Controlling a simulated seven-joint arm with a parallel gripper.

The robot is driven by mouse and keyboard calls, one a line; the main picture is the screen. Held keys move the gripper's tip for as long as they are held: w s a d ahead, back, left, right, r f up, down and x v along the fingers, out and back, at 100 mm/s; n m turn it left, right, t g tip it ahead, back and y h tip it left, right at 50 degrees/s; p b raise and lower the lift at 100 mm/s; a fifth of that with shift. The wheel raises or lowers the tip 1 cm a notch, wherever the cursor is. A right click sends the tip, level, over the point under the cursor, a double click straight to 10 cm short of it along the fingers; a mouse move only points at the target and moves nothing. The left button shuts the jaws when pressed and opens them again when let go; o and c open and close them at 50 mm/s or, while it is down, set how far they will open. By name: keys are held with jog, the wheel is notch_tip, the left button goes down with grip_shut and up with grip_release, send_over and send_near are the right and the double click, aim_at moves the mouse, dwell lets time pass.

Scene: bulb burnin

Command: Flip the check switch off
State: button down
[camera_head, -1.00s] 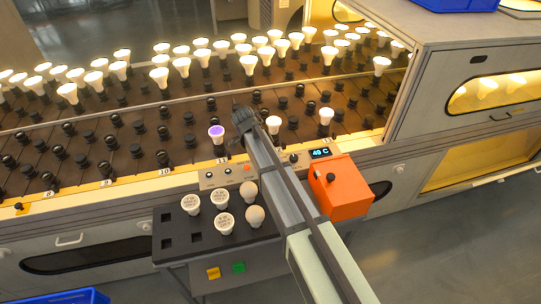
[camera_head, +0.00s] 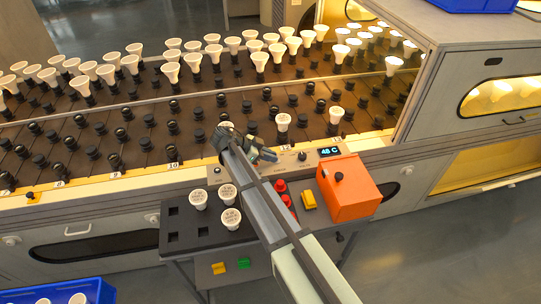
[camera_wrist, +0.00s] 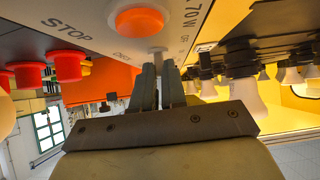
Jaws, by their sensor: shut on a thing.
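The check switch (camera_wrist: 158,52) is a small pale lever on the grey panel, beside a partly covered label, in the wrist view. The fingertips of my gripper (camera_wrist: 163,72) are shut on it from either side, and they hide most of the lever. In the head view my gripper (camera_head: 262,155) is at the control panel (camera_head: 230,172) on the machine's front, and my arm covers much of that panel. The switch itself cannot be made out there. Its exact position is hidden by the fingers.
An orange button (camera_wrist: 139,20) sits close to my fingers. Red caps (camera_wrist: 68,65) stand to the left. An orange box (camera_head: 346,187) and a yellow block (camera_head: 308,200) are right of my arm. A dark tray (camera_head: 180,239) with several bulbs lies below the panel.

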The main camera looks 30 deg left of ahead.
dwell(0.3)
jog(key=c, duration=1.2)
grip_release()
jog(key=v, duration=1.3)
jog(key=shift+s+a+r, duration=0.15)
jog(key=shift+s+a, duration=0.1)
jog(key=shift+s, duration=0.05)
jog(key=shift+w, duration=0.1)
